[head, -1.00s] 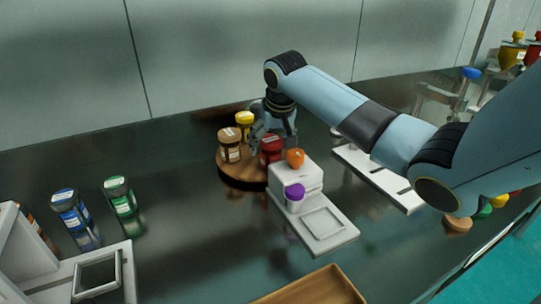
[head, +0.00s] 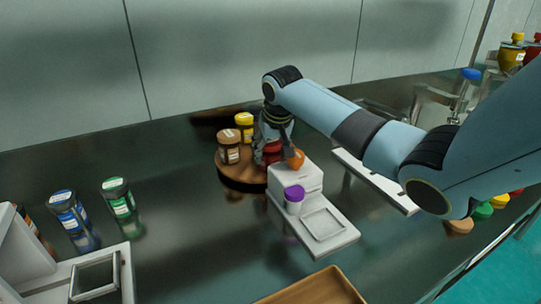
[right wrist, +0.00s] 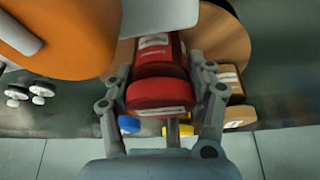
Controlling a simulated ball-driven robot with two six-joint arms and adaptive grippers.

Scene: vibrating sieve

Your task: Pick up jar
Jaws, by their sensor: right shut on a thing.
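The red jar (head: 270,155) stands on the round wooden turntable (head: 240,183), at its right side, partly hidden by my right gripper. In the right wrist view the red jar (right wrist: 160,90), with a pale label, sits between the two fingers. My right gripper (head: 271,143) reaches down from above and is shut on the red jar; it also shows in the right wrist view (right wrist: 162,82). I cannot tell whether the jar is clear of the turntable. My left gripper is not in view.
A brown jar (head: 229,153) and a yellow-lidded jar (head: 244,120) stand close by on the turntable. Blue (head: 66,212) and green (head: 118,196) jars stand left.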

